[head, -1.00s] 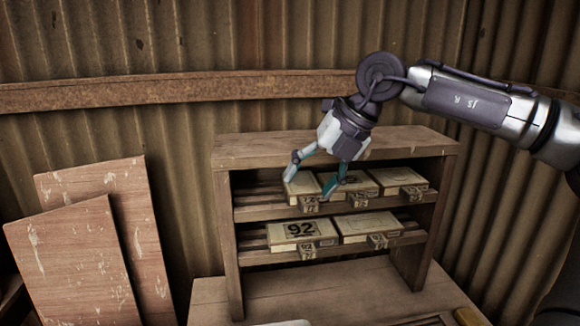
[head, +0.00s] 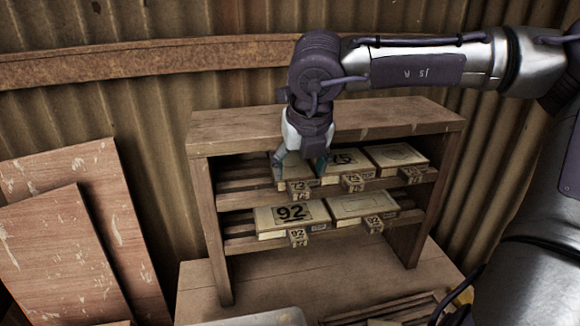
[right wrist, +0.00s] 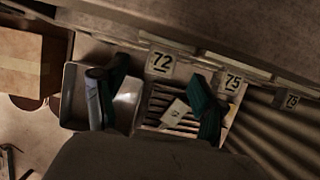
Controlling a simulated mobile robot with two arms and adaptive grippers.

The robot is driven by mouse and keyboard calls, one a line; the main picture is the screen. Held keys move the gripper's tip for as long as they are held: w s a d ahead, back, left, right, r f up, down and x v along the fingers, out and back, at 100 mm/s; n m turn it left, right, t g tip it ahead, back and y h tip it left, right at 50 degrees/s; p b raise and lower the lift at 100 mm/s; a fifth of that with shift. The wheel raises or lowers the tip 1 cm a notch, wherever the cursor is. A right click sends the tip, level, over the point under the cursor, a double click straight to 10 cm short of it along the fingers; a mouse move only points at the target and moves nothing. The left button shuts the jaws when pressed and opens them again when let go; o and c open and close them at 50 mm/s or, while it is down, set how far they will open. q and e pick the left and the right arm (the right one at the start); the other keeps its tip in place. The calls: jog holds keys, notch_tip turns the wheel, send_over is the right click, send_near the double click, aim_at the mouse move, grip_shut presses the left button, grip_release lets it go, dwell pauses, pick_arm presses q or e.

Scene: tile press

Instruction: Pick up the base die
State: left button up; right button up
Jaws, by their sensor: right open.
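Several flat beige dies lie on a two-level wooden rack (head: 326,118) in the head view. The upper shelf holds a die (head: 290,181) tagged 72, partly hidden by my right gripper, a die (head: 346,160) marked 75, and a die (head: 396,157) with an outline on top. The lower shelf holds a die (head: 291,214) marked 92 and an outlined die (head: 362,205). I cannot tell which one is meant by base die. My right gripper (head: 300,167) is open, pointing down at the 72-tagged die. Contact is unclear. Its fingers also show in the right wrist view (right wrist: 153,104).
Two reddish boards (head: 50,250) lean at the left. The rack's top board is close above the upper dies. A corrugated wall stands behind. In the right wrist view, number tags (right wrist: 161,62) line the shelf edge, with a metal tray (right wrist: 72,108) and cardboard box (right wrist: 20,60) below.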

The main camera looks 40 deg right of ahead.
aim_at(299, 186)
jog(key=shift+w+d+f, duration=0.1)
jog(key=shift+f, duration=0.35)
jog(key=p+x, duration=0.2)
jog(key=x, duration=0.2)
jog(key=shift+d+f+p, duration=0.2)
jog(key=shift+p, duration=0.1)
jog(key=shift+f, duration=0.25)
jog(key=shift+r, duration=0.1)
jog(key=c, duration=0.5)
grip_shut()
